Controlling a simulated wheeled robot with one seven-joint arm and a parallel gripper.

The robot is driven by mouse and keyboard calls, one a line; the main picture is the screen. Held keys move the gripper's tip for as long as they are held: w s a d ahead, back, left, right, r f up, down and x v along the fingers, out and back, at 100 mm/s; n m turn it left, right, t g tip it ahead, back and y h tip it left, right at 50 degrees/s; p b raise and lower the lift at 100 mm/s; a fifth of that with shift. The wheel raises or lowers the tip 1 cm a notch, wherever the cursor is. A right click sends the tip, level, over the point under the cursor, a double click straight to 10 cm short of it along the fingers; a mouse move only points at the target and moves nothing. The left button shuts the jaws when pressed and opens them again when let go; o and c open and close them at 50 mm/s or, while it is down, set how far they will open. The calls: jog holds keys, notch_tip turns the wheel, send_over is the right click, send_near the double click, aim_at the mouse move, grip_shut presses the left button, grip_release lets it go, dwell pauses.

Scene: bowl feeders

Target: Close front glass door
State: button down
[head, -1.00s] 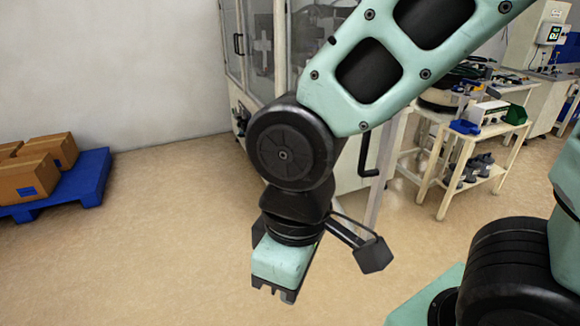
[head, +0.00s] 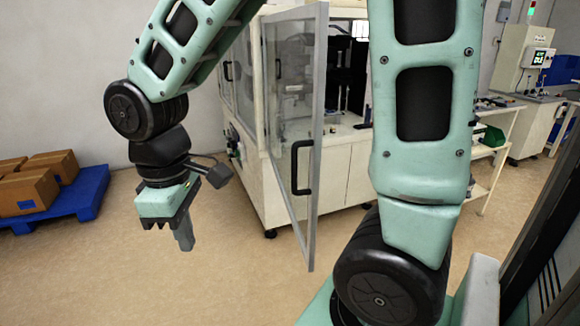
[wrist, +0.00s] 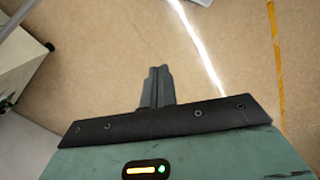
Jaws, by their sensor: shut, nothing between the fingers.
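The front glass door (head: 319,130) stands open, swung out from the white machine toward me, with a grey frame and clear pane. Its black handle (head: 302,168) is on the near upright. My gripper (head: 183,236) points down to the left of the door, apart from it, with open floor between them. Its fingers are together and empty. They also show closed in the wrist view (wrist: 157,85) above bare floor. Part of the door's far edge meets the machine; the hinges are not clear.
The white machine (head: 350,165) stands behind the door, its inside exposed on the right. A blue pallet (head: 88,190) with cardboard boxes (head: 28,190) is at the left. A white side table (head: 497,150) is at the right. The floor in front of the machine is clear.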

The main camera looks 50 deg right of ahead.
jog(key=w+d+r+m+g+h+p, duration=0.1)
jog(key=w+d+r+p, duration=0.2)
jog(key=d, duration=0.9)
jog(key=w+d+r+g+p, duration=0.1)
jog(key=w+d+r, duration=0.3)
jog(key=d, duration=0.9)
jog(key=s+d+f+p, duration=0.2)
jog(key=s+f, duration=0.3)
jog(key=f, duration=0.5)
jog(key=shift+s+d+f, duration=0.3)
jog(key=shift+s+f, duration=0.05)
